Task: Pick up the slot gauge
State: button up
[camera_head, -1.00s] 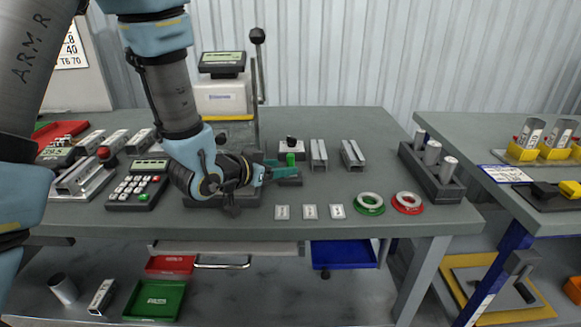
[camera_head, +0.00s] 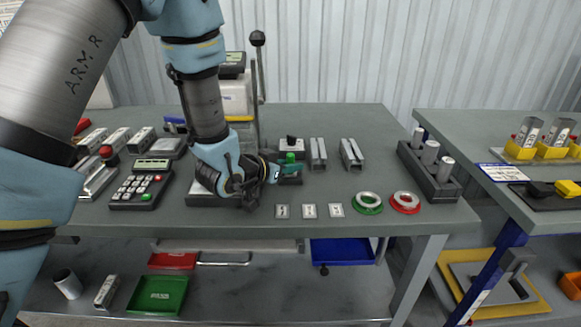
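A small green upright piece (camera_head: 290,157) stands at a dark block (camera_head: 290,181) near the middle of the table; I take it to be the slot gauge, though no label is readable. My gripper (camera_head: 290,169) reaches it from the left, with teal fingers level across its lower part. The fingers hide that lower part. At this size I cannot tell whether they are closed on the piece or only around it. The piece looks upright and still at its block.
Metal channels (camera_head: 318,154) are to the right. Small labelled plates (camera_head: 309,211), a green ring (camera_head: 367,203) and a red ring (camera_head: 405,203) lie in front. A keypad (camera_head: 140,186) is left.

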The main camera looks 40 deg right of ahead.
grip_shut()
jog(key=shift+r, duration=0.15)
